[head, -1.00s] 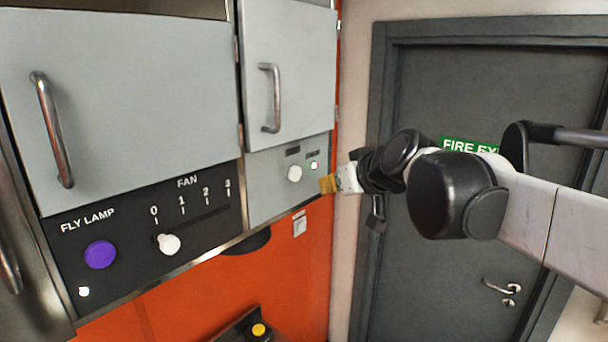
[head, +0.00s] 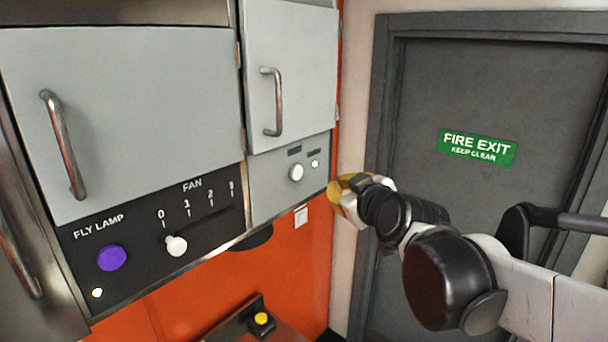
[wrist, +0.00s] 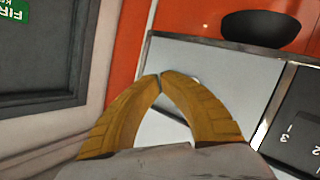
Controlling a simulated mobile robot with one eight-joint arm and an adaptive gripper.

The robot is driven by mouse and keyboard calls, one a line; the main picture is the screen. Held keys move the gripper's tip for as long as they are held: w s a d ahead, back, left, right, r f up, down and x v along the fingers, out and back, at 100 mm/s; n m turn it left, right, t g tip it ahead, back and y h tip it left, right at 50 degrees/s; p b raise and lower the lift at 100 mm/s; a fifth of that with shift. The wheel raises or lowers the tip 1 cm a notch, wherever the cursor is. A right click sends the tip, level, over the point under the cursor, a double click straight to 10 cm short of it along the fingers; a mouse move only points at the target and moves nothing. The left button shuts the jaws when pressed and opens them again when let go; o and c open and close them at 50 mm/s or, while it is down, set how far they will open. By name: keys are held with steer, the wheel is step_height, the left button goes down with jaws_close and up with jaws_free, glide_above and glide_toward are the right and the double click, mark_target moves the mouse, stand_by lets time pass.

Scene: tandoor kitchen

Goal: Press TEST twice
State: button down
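A round white button (head: 296,172) sits on the small grey panel (head: 268,194) below the right cabinet door. A small dark label is above it, too small to read, so I cannot confirm TEST. A small lamp (head: 315,163) right of the button glows whitish. My gripper (head: 335,190) has yellow fingers and is just right of the panel in the head view, apart from the button there. In the wrist view its fingertips (wrist: 160,76) meet with nothing between them, in front of the grey panel (wrist: 215,85). The button is not clearly visible there.
Left of the panel is a black panel with a purple FLY LAMP button (head: 112,258), a small lit lamp (head: 97,293) and a white FAN knob (head: 176,246). A yellow button (head: 261,318) is low down. A grey FIRE EXIT door (head: 450,90) stands at right.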

mark_target(304, 172)
steer(key=w+a, duration=0.1)
steer(key=a, duration=0.1)
steer(key=w+a+b, duration=0.1)
steer(key=w+a, duration=0.2)
steer(key=shift+w+a, duration=0.3)
steer(key=shift+a, duration=0.1)
steer(key=shift+a, duration=0.1)
stand_by(1.2)
steer(key=shift+w+a, duration=0.25)
steer(key=shift+w+a+b, duration=0.25)
steer(key=shift+a+b, duration=0.1)
stand_by(0.8)
steer(key=shift+d, duration=0.1)
steer(key=shift+s+d, duration=0.55)
steer(key=shift+d, duration=0.05)
steer(key=s+d, duration=0.1)
steer(key=d, duration=0.1)
steer(key=s+d+p, duration=0.1)
steer(key=s+d, duration=0.1)
stand_by(0.6)
